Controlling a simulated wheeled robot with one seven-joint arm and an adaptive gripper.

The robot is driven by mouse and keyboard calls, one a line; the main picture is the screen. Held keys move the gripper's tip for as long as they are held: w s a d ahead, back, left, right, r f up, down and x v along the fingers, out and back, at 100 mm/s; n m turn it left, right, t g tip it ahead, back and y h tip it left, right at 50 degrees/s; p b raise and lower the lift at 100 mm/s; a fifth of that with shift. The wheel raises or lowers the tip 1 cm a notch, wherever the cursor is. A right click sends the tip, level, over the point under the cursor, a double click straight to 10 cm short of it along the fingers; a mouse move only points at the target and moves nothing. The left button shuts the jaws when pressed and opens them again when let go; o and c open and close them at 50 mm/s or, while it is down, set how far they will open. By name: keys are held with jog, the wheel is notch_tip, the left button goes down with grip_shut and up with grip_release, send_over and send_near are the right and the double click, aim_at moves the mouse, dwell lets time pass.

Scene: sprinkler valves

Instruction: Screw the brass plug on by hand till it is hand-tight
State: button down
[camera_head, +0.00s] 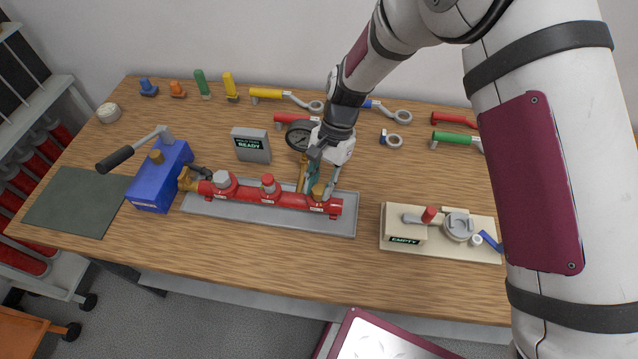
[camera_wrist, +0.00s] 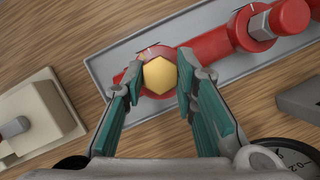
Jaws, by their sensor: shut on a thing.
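The brass plug (camera_wrist: 160,75) is a yellow hexagonal head at the end of the red pipe manifold (camera_wrist: 215,45) in the wrist view. In the head view the plug (camera_head: 317,191) sits at the right end of the red manifold (camera_head: 245,195), on a grey tray (camera_head: 215,209). My gripper (camera_wrist: 161,80) is shut on the plug, with one teal-padded finger on each side of the hex. The gripper (camera_head: 322,180) comes down from above in the head view. The plug's thread and how far it is seated are hidden.
A blue pump (camera_head: 155,185) with a lever stands left of the tray. A pressure gauge (camera_head: 299,137) rises just behind the manifold. A beige fixture (camera_head: 393,242) stands to the right. Several wrenches, including a yellow-handled one (camera_head: 267,93), lie along the back.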

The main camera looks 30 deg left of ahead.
jog(key=shift+r, duration=0.15)
jog(key=shift+d+m+y+p, duration=0.1)
jog(key=shift+m+y+p, duration=0.4)
jog(key=shift+m+p, duration=0.5)
jog(key=c, duration=1.2)
grip_release()
jog(key=shift+b, duration=0.3)
jog(key=v, duration=1.1)
jog(key=shift+r, duration=0.45)
jog(key=shift+d, duration=0.1)
